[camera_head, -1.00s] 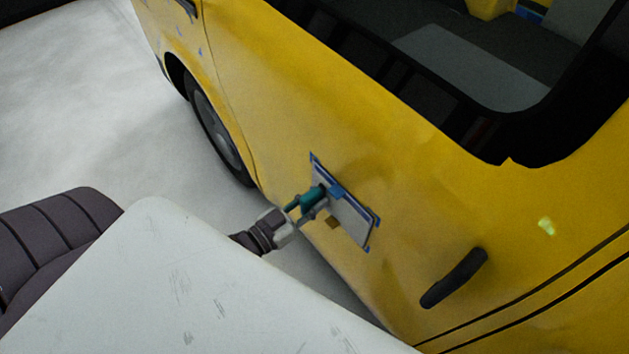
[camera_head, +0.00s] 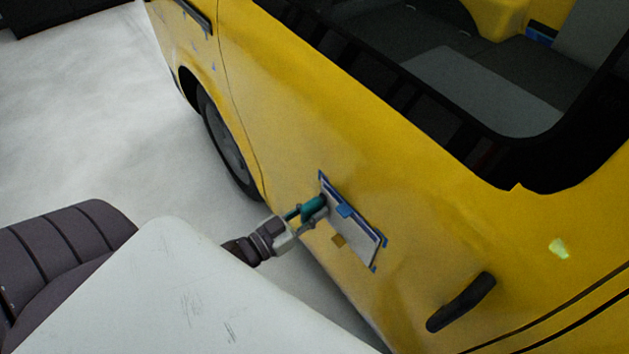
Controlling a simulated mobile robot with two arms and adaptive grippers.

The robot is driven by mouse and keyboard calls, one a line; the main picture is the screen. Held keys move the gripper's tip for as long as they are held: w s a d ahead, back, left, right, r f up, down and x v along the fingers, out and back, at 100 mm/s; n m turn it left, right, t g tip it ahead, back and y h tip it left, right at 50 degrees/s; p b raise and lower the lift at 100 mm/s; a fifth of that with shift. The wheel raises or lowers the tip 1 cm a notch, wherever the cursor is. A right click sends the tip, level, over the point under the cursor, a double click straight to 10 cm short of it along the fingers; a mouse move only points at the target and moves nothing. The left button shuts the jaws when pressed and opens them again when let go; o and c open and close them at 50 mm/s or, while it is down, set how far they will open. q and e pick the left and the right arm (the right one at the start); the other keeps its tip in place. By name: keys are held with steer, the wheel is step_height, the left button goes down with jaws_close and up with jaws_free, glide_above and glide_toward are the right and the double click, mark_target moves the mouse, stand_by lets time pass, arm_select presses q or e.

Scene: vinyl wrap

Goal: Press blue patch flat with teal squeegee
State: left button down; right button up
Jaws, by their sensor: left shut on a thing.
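A blue patch (camera_head: 383,241) is on the yellow car door. Mostly its blue edges and corners show around a pale grey panel (camera_head: 352,236) that covers its middle. A small blue tab (camera_head: 345,211) sits near the panel's upper edge. The teal squeegee (camera_head: 313,207) is at the panel's left side, against or very close to it; I cannot tell whether it touches. My left gripper (camera_head: 303,215) is shut on the squeegee's teal handle. My right gripper is not in view.
A black door handle (camera_head: 461,302) sticks out to the lower right of the patch. A yellow-green mark (camera_head: 559,248) is on the door at right. The car's wheel (camera_head: 224,143) and open pale floor (camera_head: 95,110) are at left.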

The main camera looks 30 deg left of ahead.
arm_select(q)
steer(key=shift+w+a, duration=0.25)
steer(key=shift+a, duration=0.4)
steer(key=p+v, duration=0.2)
steer(key=v, duration=0.5)
steer(key=shift+p, duration=0.3)
stand_by(0.3)
